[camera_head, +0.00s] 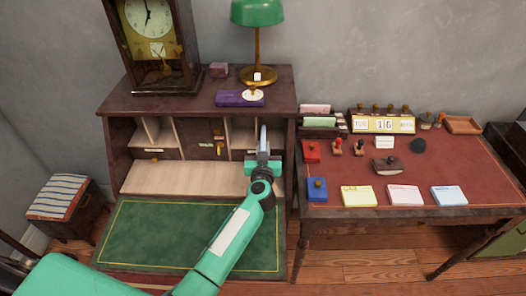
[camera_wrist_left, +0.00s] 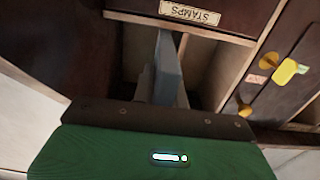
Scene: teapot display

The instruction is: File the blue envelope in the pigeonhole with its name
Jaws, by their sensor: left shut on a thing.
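The blue envelope (camera_head: 263,139) looks blue-grey and stands nearly upright, seen almost edge-on. My left gripper (camera_head: 263,167) is shut on it, at the right side of the writing desk's row of pigeonholes (camera_head: 242,134). In the left wrist view the envelope (camera_wrist_left: 168,70) reaches from the green gripper (camera_wrist_left: 155,112) toward a pigeonhole opening beside a pale divider (camera_wrist_left: 195,72). How far it is inside cannot be told. No pigeonhole name is readable. My right gripper is out of view.
The desk's centre door (camera_head: 204,140) has a yellow key tag (camera_wrist_left: 287,72) close by. A clock (camera_head: 155,45) and a green lamp (camera_head: 257,12) stand on the desk top. A red-topped table (camera_head: 440,170) with stamps and note pads stands to the right. The green writing surface (camera_head: 150,235) is clear.

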